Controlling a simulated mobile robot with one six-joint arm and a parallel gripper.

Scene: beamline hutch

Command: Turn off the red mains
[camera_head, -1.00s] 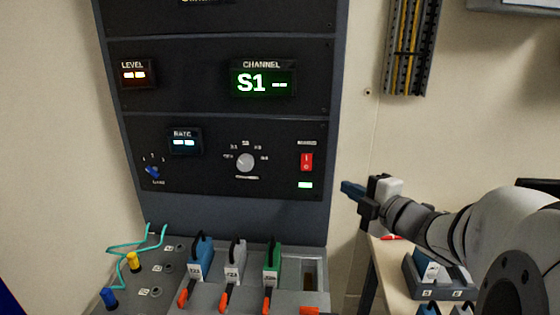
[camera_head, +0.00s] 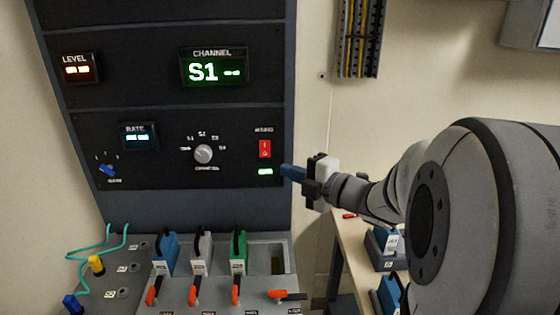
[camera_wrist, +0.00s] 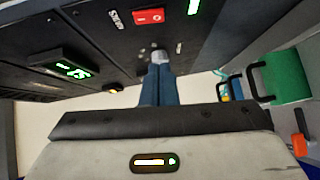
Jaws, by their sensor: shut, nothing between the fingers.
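The red mains switch (camera_head: 265,149) is a small rocker marked I above O, on the lower right of the black panel. A green lamp (camera_head: 265,171) below it is lit. My gripper (camera_head: 284,168) has blue fingers, shut and empty, just right of and slightly below the switch. In the wrist view the switch (camera_wrist: 148,17) is at the top, beside its label, and my fingertips (camera_wrist: 160,68) point toward the panel. A grey selector knob (camera_wrist: 159,56) shows just past the fingertips there. I cannot tell whether the fingers touch the panel.
Below the panel is a sloped bay with blue, grey and green handled modules (camera_head: 238,252) and orange levers (camera_head: 152,291). Teal cables (camera_head: 95,248) are at left. A bench with trays (camera_head: 387,260) stands at right, under my arm.

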